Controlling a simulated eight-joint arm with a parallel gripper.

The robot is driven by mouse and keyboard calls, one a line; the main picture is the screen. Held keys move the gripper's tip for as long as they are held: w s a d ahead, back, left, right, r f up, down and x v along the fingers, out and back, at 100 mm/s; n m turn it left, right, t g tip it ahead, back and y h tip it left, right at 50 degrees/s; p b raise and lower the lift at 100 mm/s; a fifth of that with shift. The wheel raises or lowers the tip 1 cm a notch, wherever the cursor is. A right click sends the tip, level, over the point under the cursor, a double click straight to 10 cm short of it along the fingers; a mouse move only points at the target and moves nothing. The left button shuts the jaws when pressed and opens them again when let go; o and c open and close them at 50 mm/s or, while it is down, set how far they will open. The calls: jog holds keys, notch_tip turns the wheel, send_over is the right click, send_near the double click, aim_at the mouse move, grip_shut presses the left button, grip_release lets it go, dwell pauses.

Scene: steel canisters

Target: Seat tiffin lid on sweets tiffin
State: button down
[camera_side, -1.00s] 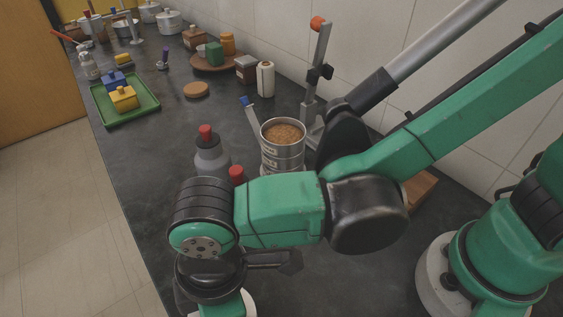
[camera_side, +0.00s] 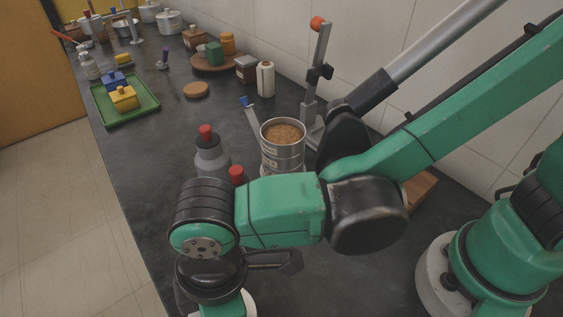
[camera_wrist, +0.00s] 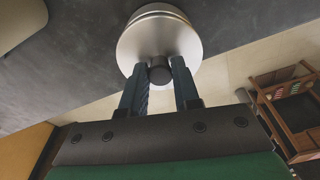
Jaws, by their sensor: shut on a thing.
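The tiffin lid (camera_wrist: 185,38) is a round steel disc with a dark knob (camera_wrist: 160,74). In the wrist view my gripper (camera_wrist: 160,68) has its two dark fingers on either side of the knob, shut on it. An open steel tiffin (camera_side: 283,160) stands upright on the counter in the side view, filled to near its rim with brown contents. Its label is too small to read, and my arm hides its lower part. In the side view my wrist is in front and to the left of the tiffin; the fingers and lid are hidden there.
A grey bottle with a red cap (camera_side: 210,155) and another red cap (camera_side: 237,175) stand left of the tiffin. A metal stand with an orange knob (camera_side: 317,60) rises behind it. A white roll (camera_side: 265,80) and green tray (camera_side: 125,112) are farther back. The counter's left-middle is clear.

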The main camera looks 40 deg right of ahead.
jog(key=shift+f, duration=0.45)
dwell(0.3)
jog(key=shift+c, duration=1.2)
grip_release()
jog(key=shift+r, duration=3)
